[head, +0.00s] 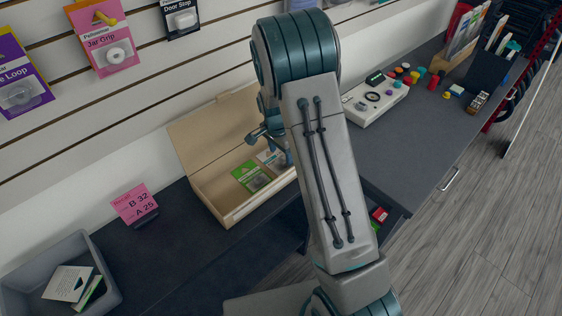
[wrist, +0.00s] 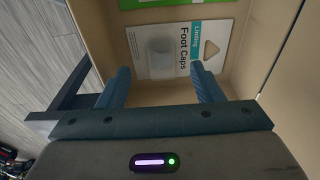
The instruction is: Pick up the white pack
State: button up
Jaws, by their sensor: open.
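The white pack (wrist: 168,38), labelled "Foot Caps" with a teal band, lies flat in an open cardboard box. In the head view the white pack (head: 276,159) is partly hidden by my arm. My gripper (wrist: 160,68) is open and empty, its two blue fingers apart over the near end of the pack. The fingers do not appear shut on it; the exact height above it cannot be told.
A green pack (head: 250,175) lies beside the white pack in the cardboard box (head: 211,197), whose walls stand close around the gripper. A grey bin (head: 106,268) holds other packs at left. A pink sign (head: 134,203) stands between. A white device (head: 375,98) sits at right.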

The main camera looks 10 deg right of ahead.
aim_at(278, 158)
jog(key=shift+w+d+f+p, duration=0.15)
jog(key=shift+d+f, duration=0.05)
jog(key=shift+f, duration=0.9)
jog(key=shift+w+d+f+p, duration=0.15)
jog(key=shift+d+f, duration=0.05)
jog(key=shift+f, duration=0.9)
jog(key=c, duration=1.1)
jog(key=shift+r, duration=0.1)
